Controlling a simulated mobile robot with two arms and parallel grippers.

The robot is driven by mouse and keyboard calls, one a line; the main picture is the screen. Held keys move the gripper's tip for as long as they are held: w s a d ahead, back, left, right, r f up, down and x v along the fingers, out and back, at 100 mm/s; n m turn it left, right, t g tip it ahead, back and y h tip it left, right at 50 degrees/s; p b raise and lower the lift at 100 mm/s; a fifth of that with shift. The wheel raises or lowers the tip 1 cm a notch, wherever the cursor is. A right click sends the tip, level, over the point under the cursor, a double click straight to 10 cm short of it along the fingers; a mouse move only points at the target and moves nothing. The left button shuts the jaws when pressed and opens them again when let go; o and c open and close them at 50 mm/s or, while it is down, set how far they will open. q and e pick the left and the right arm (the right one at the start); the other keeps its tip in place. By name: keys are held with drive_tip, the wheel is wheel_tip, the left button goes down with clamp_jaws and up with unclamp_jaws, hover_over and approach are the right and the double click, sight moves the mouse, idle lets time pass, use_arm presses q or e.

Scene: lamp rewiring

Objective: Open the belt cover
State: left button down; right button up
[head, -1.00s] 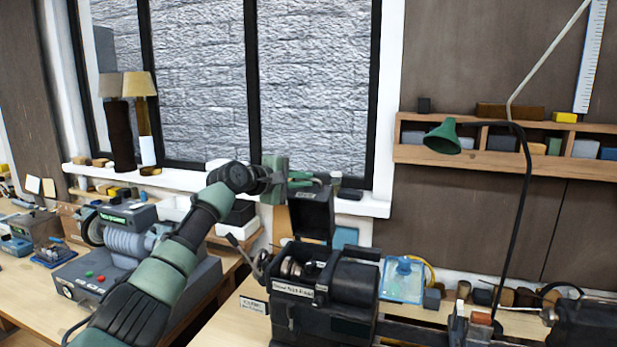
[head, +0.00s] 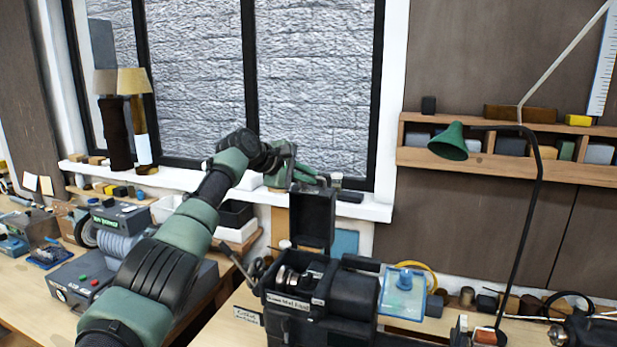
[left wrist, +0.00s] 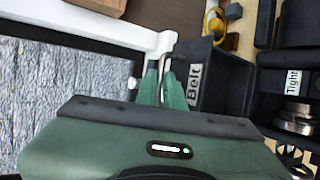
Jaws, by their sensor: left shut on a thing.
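The belt cover (head: 313,218) is a dark flap standing upright at the back of the black lathe headstock (head: 318,308), with stepped metal pulleys (head: 290,276) exposed in front of it. In the left wrist view the cover (left wrist: 225,86) carries a "Belt" label. My left gripper (head: 314,176) is at the cover's top edge, its green fingers shut on it. In the left wrist view the fingers (left wrist: 164,88) lie beside the cover's edge; the exact contact is partly hidden. My right gripper is out of view.
A clear blue guard (head: 403,293) stands right of the headstock. A grey machine with a coil (head: 126,246) is at the left. The window sill (head: 363,208) runs behind the cover.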

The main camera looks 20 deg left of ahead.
use_arm(q)
drive_tip(key=shift+r, duration=0.6)
drive_tip(key=c, duration=1.5)
unclamp_jaws()
drive_tip(key=shift+c, duration=0.2)
drive_tip(key=shift+s+f, duration=0.1)
drive_tip(key=shift+s, duration=0.2)
drive_tip(key=shift+a+f+b, duration=0.1)
drive_tip(key=shift+f+b, duration=0.05)
drive_tip(key=shift+b, duration=0.2)
drive_tip(key=shift+b+v, duration=0.8)
drive_tip(key=shift+b, duration=0.4)
drive_tip(key=b+v, duration=0.2)
drive_tip(key=v, duration=0.4)
drive_tip(key=shift+r+b, duration=0.25)
drive_tip(key=shift+b, duration=0.15)
drive_tip(key=shift+s, duration=0.1)
